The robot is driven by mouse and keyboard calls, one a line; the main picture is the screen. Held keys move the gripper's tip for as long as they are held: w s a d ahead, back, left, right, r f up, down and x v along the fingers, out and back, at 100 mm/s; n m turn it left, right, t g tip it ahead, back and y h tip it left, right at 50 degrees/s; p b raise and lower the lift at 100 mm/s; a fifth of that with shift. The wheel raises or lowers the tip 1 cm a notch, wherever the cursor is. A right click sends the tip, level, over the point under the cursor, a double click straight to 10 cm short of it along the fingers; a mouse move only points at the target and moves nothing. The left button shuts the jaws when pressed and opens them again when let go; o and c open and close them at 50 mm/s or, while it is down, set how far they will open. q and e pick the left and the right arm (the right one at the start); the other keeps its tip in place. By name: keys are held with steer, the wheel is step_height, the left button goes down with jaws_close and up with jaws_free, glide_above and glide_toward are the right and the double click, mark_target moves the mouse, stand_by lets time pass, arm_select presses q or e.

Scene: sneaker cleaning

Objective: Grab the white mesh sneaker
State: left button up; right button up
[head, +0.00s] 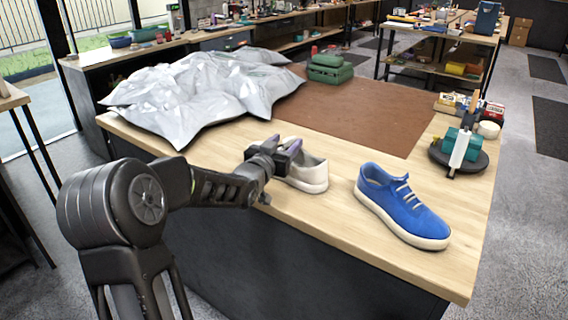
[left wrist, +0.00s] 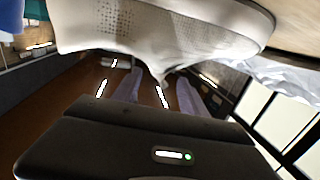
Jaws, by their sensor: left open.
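The white mesh sneaker (head: 310,173) stands on the wooden table near its front edge, partly hidden behind my left gripper in the head view. In the left wrist view the sneaker (left wrist: 165,28) fills the top of the picture, its perforated side and pale sole close to the camera. My left gripper (head: 284,143) is open at the sneaker's left end, its purple-grey fingers pointing away from me. The fingers (left wrist: 160,92) show apart in the left wrist view; whether they touch the sneaker I cannot tell. My right gripper is not in view.
A blue sneaker (head: 402,205) stands just right of the white one. A crumpled silver sheet (head: 205,90) covers the table's back left. A brown mat (head: 375,108) lies behind. A dark round stand (head: 458,158) with bottles is at the right. The front right corner is clear.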

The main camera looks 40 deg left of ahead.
arm_select(q)
steer(key=shift+c, duration=0.5)
jaws_close()
stand_by(0.9)
